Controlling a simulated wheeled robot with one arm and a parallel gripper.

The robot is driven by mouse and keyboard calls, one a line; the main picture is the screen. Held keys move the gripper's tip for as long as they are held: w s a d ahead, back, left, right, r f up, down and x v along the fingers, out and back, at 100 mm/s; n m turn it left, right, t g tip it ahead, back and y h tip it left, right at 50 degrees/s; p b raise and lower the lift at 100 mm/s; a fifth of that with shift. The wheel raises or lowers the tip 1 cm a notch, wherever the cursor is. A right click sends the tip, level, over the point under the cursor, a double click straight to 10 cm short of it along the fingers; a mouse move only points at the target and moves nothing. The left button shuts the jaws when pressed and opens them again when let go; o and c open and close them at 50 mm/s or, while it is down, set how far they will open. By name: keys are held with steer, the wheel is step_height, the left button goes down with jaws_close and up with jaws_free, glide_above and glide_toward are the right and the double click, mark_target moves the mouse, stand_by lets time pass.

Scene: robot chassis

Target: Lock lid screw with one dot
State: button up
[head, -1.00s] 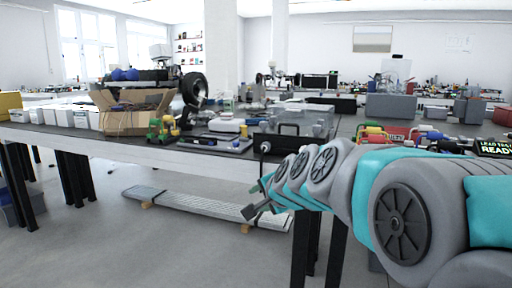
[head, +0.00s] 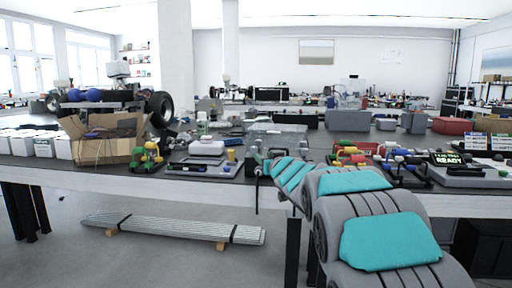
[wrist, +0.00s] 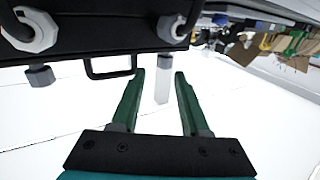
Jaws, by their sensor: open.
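In the wrist view a black box or panel (wrist: 100,30) spans the upper left, with a thin black loop handle (wrist: 110,74). Two round metal screw heads sit on it, a left one (wrist: 38,32) and a right one (wrist: 172,29); dark grey blocks hang below. I cannot make out any dots on them. My gripper (wrist: 159,74) is open and empty, its two green fingers pointing at the panel's lower edge, near the handle and right screw. In the head view a clear-lidded box (head: 277,138) stands beyond my arm's end; the fingers are not clear there.
The long table has a white front edge (head: 130,184). A cardboard box (head: 103,142), a green-yellow toy vehicle (head: 147,157) and a white device (head: 207,148) stand left of my arm. Coloured tools and a READY display (head: 461,163) lie right.

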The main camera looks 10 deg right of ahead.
mark_target(255, 150)
steer(key=shift+w+a+r, duration=0.15)
steer(key=shift+w+a, duration=0.25)
steer(key=shift+w+a+p, duration=0.15)
steer(key=shift+w+a, duration=0.05)
steer(key=shift+w, duration=1)
steer(key=shift+w+a+p, duration=0.2)
steer(key=shift+w+a, duration=0.05)
steer(key=shift+w, duration=1)
steer(key=shift+w+a+p, duration=0.15)
steer(key=shift+w+a, duration=0.05)
steer(key=shift+w, duration=1)
steer(key=shift+c, duration=0.4)
jaws_close()
